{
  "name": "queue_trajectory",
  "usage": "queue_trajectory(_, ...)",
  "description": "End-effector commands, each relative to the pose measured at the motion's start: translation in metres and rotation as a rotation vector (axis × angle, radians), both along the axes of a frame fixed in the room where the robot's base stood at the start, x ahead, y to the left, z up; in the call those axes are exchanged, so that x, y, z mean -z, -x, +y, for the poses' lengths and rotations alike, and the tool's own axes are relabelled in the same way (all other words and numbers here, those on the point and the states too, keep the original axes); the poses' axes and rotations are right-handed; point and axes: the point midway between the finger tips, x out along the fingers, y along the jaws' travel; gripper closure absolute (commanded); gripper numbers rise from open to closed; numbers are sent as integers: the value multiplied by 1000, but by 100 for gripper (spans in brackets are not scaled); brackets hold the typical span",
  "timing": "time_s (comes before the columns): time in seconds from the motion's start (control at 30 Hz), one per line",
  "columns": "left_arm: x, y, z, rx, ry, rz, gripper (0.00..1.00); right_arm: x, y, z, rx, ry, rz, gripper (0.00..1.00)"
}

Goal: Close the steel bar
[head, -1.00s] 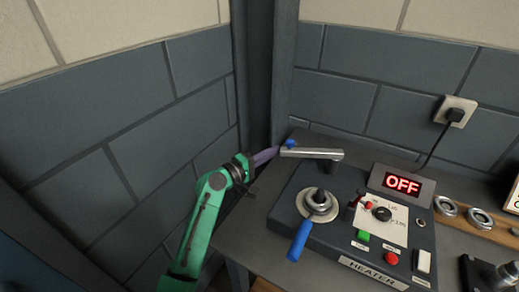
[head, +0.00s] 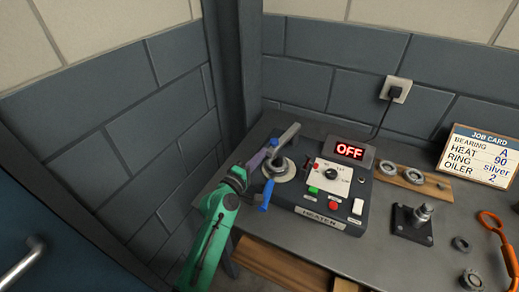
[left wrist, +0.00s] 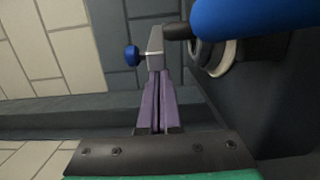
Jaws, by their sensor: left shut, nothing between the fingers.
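The steel bar (head: 288,133) is a grey bar at the back left of the heater (head: 330,212). It runs slantwise from its pivot towards the round post (head: 280,169). A blue knob (head: 274,142) sits on its free end. In the left wrist view, the bar's end (left wrist: 155,42) and knob (left wrist: 131,56) are just ahead of the fingers. My left gripper (head: 267,152), with purple fingers, is shut and empty against or very near the bar's end. The fingers also show in the left wrist view (left wrist: 157,77). My right gripper is not in view.
A blue handle (head: 267,195) sticks out from the post, and looms close in the left wrist view (left wrist: 250,18). The display (head: 350,150) reads OFF. Rings on a wooden strip (head: 432,188), a black stand (head: 412,225) and a job card (head: 478,160) lie to the right.

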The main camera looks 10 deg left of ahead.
Motion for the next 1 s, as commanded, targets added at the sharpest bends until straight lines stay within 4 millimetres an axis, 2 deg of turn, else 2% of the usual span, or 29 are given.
queue_trajectory(0.03,-4,2,-3,-11,0,1,100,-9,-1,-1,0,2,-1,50)
queue_trajectory(0.4,-1,10,-18,-19,-3,-2,100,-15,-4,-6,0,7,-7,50)
queue_trajectory(0.63,0,11,-19,-19,-2,-2,100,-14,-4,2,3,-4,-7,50)
queue_trajectory(1.0,0,10,-19,-18,-3,-2,100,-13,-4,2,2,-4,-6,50)
